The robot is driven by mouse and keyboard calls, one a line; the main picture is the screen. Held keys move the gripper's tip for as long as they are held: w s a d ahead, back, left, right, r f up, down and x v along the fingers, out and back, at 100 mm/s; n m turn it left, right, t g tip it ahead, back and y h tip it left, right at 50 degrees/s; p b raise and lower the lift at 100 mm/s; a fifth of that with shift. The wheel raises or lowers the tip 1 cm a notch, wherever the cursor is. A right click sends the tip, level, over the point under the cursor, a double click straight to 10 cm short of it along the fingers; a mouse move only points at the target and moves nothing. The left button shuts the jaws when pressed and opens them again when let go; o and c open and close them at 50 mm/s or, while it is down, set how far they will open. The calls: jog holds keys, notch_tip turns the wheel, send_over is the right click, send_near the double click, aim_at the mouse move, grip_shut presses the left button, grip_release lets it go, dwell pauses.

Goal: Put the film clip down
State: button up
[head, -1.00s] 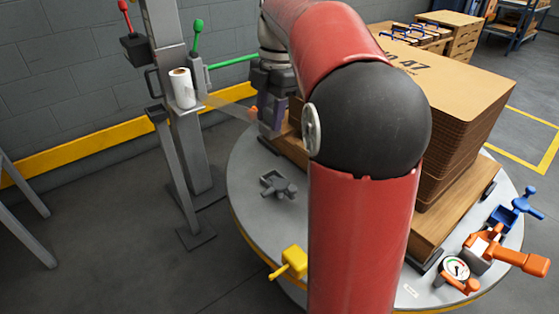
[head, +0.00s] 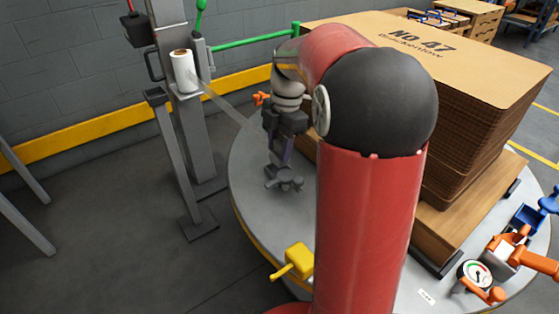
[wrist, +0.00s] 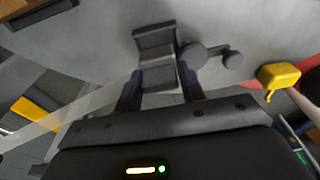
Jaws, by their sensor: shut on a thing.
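My gripper (head: 281,158) hangs low over the near left part of the round turntable (head: 250,205). In the wrist view its two dark purple fingers (wrist: 160,88) are shut on a grey block, seemingly the film clip (wrist: 159,74). Clear film (wrist: 70,118) runs to it from the left. The film (head: 228,106) also stretches from the white roll (head: 184,72) toward my gripper in the head view. A grey clamp with a round knob (head: 285,181) sits on the turntable just below the fingers; whether the clip touches it I cannot tell.
A tall stack of cardboard sheets (head: 470,125) on a wooden pallet (head: 455,225) stands right of my arm. A gauge (head: 475,273) and orange and blue tools lie at right. The film post (head: 190,140) stands left.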

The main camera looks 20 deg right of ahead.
aim_at(279, 159)
jog(key=shift+f+b, duration=0.45)
jog(key=shift+f, duration=1.65)
jog(key=shift+f, duration=0.15)
jog(key=o, duration=0.8)
